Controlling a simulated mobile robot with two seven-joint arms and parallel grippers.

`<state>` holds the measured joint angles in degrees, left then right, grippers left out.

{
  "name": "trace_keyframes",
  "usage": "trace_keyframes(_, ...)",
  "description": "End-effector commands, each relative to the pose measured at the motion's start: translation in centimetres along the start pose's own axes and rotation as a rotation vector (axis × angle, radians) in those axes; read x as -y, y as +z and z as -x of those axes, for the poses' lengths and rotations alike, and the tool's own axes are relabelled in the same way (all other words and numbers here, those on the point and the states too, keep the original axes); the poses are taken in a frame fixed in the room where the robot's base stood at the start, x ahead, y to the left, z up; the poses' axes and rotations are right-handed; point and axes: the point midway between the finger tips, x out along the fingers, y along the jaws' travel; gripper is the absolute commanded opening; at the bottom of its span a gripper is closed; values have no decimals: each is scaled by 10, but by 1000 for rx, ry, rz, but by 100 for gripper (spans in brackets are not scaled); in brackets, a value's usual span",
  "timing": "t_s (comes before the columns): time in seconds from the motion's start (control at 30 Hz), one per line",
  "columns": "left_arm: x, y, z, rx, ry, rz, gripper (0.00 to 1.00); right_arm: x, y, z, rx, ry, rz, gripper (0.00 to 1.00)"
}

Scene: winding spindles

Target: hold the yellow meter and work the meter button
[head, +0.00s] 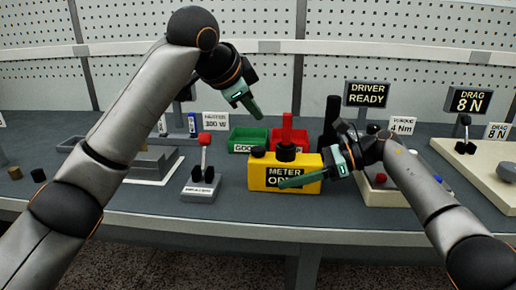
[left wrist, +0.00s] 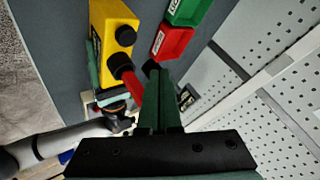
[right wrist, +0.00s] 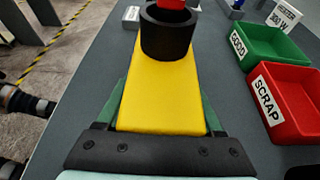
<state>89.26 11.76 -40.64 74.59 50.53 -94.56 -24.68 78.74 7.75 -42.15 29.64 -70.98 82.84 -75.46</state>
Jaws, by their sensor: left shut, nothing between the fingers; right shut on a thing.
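The yellow meter (head: 265,172) appears to rest on the grey bench, its label partly covered by a green finger. On its top are a black knob (head: 258,151) and a wider black collar (head: 286,151) with a red rod (head: 287,128) rising from it. My right gripper (head: 290,179) is shut on the meter's right end. In the right wrist view its fingers lie on both sides of the yellow body (right wrist: 160,90). My left gripper (head: 250,106) is shut and empty, in the air above and behind the meter. The left wrist view shows the knob (left wrist: 125,35) apart from its fingertips (left wrist: 160,80).
A green bin (head: 247,139) and a red bin (right wrist: 290,98) stand behind the meter. A small grey stand (head: 201,188) with a red-topped lever is to its left. A black upright post (head: 330,122) and the DRIVER READY sign (head: 367,94) stand behind right.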

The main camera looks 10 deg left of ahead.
Motion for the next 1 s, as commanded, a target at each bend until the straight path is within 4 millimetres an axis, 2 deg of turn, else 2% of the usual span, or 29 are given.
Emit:
trace_keyframes(0.13,0,0,0,0,0,0,0,0,-3,0,-4,0,-3,0)
trace_keyframes(0.17,0,0,0,0,0,0,0,0,-3,0,-4,0,-3,71)
trace_keyframes(0.4,0,0,0,0,0,0,0,0,-1,0,-2,0,-2,98)
trace_keyframes(0.43,0,0,0,0,0,0,0,0,-1,0,-2,0,-1,100)
trace_keyframes(0.77,0,0,0,0,0,0,0,0,0,6,-1,-1,0,100)
trace_keyframes(0.87,0,0,0,0,0,0,0,1,0,20,-2,-5,0,100)
trace_keyframes(1.0,0,0,0,0,0,0,0,1,0,50,-1,-5,-1,100)
